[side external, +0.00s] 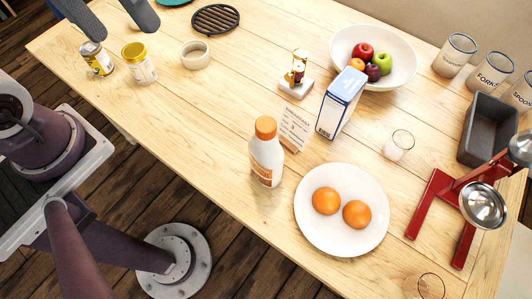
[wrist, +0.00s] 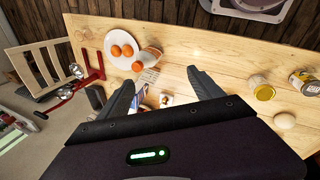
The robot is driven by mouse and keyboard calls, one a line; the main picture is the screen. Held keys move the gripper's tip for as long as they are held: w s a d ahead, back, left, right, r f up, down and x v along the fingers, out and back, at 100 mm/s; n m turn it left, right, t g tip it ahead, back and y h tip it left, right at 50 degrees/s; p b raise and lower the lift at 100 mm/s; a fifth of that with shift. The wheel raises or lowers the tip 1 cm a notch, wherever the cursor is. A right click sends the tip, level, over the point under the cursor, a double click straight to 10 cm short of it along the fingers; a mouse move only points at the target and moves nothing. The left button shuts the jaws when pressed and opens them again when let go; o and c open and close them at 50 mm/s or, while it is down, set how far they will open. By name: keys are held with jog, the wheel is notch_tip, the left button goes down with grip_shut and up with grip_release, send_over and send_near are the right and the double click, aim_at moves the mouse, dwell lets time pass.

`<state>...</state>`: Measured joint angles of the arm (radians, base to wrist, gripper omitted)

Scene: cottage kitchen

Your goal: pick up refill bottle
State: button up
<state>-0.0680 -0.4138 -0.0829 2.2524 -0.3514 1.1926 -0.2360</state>
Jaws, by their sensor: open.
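The refill bottle, white with an orange cap and an orange label (side external: 266,160), stands upright near the front edge of the wooden table, left of a white plate. It also shows in the wrist view (wrist: 149,58), beyond my fingers and a little left of the middle. My gripper (side external: 121,29) is at the upper left of the side view, well away from the bottle. In the wrist view its two dark fingers (wrist: 160,80) are spread wide with nothing held between them.
The plate (side external: 308,231) with two oranges stands beside the bottle. A small sign card (side external: 293,126) and a blue-white box (side external: 341,102) stand behind it. A fruit bowl (side external: 404,82), red stand (side external: 430,204) and yellow-lidded jar (side external: 139,66) are farther off. Bare table lies left of the bottle.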

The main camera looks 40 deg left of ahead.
aim_at(278, 167)
jog(key=w+d+r+n+g+h, duration=0.2)
jog(key=w+d+n+g+h, duration=0.3)
jog(key=w+d+n+h, duration=0.45)
jog(key=shift+n, duration=0.75)
jog(key=f, duration=1)
jog(key=d+f, duration=0.1)
jog(key=f, duration=2)
jog(key=shift+w+d+f, duration=0.1)
jog(key=shift+d+f, duration=0.1)
jog(key=x, duration=0.6)
jog(key=shift+w+d, duration=0.3)
jog(key=shift+d, duration=0.25)
grip_shut()
